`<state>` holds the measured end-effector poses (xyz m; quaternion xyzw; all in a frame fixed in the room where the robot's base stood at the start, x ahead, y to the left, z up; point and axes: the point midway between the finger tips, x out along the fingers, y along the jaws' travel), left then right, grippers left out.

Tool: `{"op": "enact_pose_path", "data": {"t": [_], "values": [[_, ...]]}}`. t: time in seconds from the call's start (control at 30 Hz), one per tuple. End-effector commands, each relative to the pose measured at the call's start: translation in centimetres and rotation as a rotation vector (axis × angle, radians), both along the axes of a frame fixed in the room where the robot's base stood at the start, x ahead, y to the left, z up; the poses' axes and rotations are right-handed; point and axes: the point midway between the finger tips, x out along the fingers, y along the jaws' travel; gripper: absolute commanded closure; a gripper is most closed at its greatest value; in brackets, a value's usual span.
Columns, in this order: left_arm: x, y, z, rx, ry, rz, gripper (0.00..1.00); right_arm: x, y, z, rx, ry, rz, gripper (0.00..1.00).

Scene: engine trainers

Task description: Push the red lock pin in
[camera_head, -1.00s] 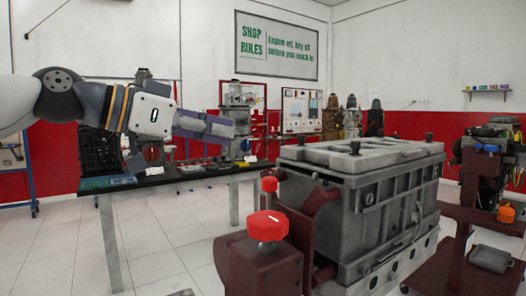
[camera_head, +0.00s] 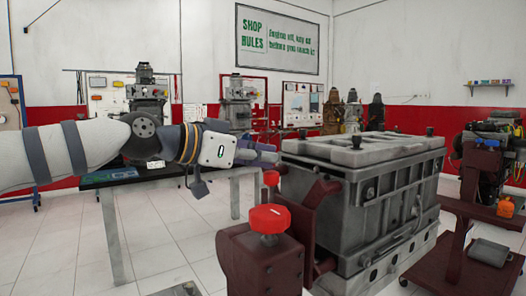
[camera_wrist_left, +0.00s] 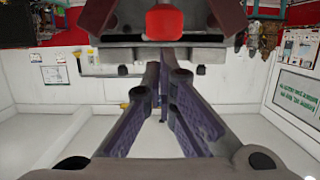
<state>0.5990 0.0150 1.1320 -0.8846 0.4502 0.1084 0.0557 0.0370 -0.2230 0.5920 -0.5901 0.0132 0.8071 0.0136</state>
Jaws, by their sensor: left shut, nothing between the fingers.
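A small red knob (camera_head: 270,178), which looks like the lock pin's head, stands on the maroon bracket beside the grey engine block. A larger red knob (camera_head: 268,219) sits in front of it on a maroon post. My left gripper (camera_head: 272,157) reaches in from the left, shut and empty. Its tips appear just above or behind the small knob; I cannot tell whether they touch it. In the left wrist view, which appears upside down, a red knob (camera_wrist_left: 165,22) shows between maroon parts, past the fingertips (camera_wrist_left: 167,72). My right gripper is not in view.
The grey engine block (camera_head: 375,205) stands right of the knobs on a maroon stand. A black-topped table (camera_head: 125,182) stands behind my left arm. Another engine stand (camera_head: 480,215) is at the right edge. The tiled floor at the left front is open.

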Motion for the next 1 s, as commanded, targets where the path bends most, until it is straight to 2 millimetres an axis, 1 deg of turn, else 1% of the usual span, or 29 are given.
{"op": "enact_pose_path", "data": {"t": [0.07,0.13,0.3,0.4,0.47,0.77,0.83,0.93,1.0], "values": [[0.0,0.0,0.0,0.000,0.000,0.000,1.00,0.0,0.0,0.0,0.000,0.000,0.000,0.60],[0.0,0.0,-0.5,0.001,0.002,0.000,1.00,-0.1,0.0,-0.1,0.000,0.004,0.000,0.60],[0.2,0.0,-3.7,0.002,0.008,-0.001,1.00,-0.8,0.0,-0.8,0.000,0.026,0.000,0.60],[0.1,0.0,-4.8,-0.001,0.006,-0.001,1.00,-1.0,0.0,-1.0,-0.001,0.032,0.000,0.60],[0.0,0.0,-5.0,0.000,0.005,-0.001,1.00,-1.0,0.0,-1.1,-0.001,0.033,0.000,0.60],[0.0,0.0,-5.1,0.003,0.006,-0.002,1.00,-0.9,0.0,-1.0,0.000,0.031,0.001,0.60],[-0.1,-0.1,-4.9,0.004,0.005,-0.003,1.00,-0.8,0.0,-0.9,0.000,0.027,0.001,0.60],[-0.5,-0.4,-3.6,0.004,-0.002,-0.002,1.00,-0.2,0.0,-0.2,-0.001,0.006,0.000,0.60],[-1.1,-0.7,-2.1,0.003,-0.010,-0.001,1.00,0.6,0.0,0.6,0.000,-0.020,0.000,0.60]]}}
